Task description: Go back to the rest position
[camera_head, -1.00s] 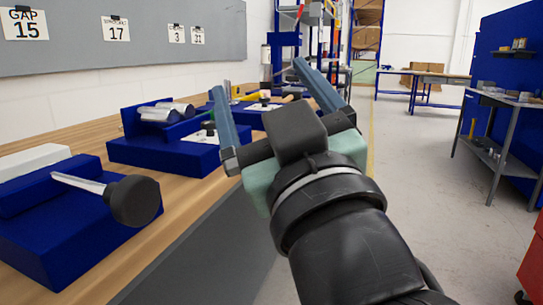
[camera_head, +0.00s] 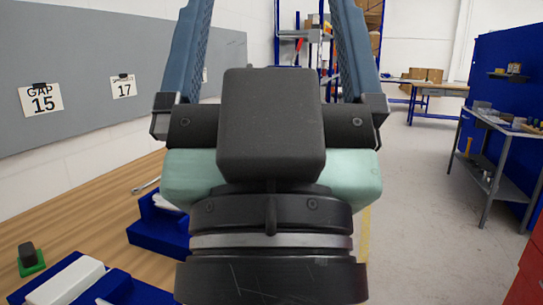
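My gripper (camera_head: 270,40) is large in the middle of the head view, pointing up and away from the camera. Its two blue-grey fingers are wide apart, with nothing between them. The upper ends of the fingers are cut off by the top edge of the picture. The gripper is raised in front of the camera and hides much of the workbench behind it. It appears clear of the things on the bench.
A wooden workbench (camera_head: 75,222) on the left holds blue fixtures (camera_head: 160,228), a white block (camera_head: 66,283) and a green-based black knob (camera_head: 29,258). A grey board (camera_head: 80,95) hangs behind. A shelf table (camera_head: 490,150) stands right. The floor (camera_head: 415,220) between is clear.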

